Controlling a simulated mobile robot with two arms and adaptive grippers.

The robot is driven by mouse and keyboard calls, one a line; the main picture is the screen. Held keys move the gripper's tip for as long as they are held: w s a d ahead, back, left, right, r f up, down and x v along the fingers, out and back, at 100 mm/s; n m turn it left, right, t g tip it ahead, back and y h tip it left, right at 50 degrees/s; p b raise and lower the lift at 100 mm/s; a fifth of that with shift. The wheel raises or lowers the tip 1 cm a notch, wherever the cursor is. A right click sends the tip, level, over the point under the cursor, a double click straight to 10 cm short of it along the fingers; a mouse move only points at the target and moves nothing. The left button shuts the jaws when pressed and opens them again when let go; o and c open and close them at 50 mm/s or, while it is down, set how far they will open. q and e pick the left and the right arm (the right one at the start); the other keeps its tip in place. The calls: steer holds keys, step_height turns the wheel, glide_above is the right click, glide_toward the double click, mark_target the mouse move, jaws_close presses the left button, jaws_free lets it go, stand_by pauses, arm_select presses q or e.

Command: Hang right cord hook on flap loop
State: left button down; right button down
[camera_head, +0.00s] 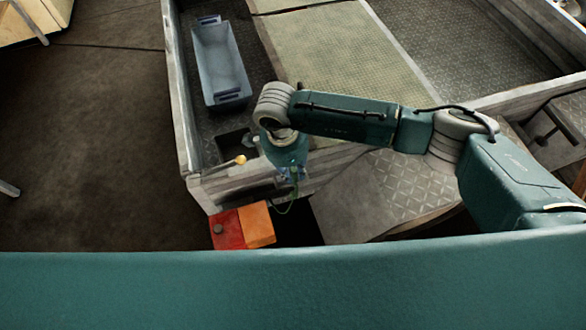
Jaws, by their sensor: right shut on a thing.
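My right gripper (291,175) points down at the near corner of the trailer-like bed, its arm reaching in from the right. It is shut on the cord hook, which is mostly hidden by the fingers. A thin green cord (287,207) hangs in a curve below the fingers, close to the outer side of the bed's near wall. I cannot make out the flap loop. My left gripper is not in view.
A grey-blue crate (203,72) stands in the bed, left of a greenish panel (345,50). A yellow-tipped knob (240,160) sits by the near wall (225,185). A red and orange block (228,230) is below. Dark floor (90,140) lies open at left.

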steer(key=shift+f, duration=0.5)
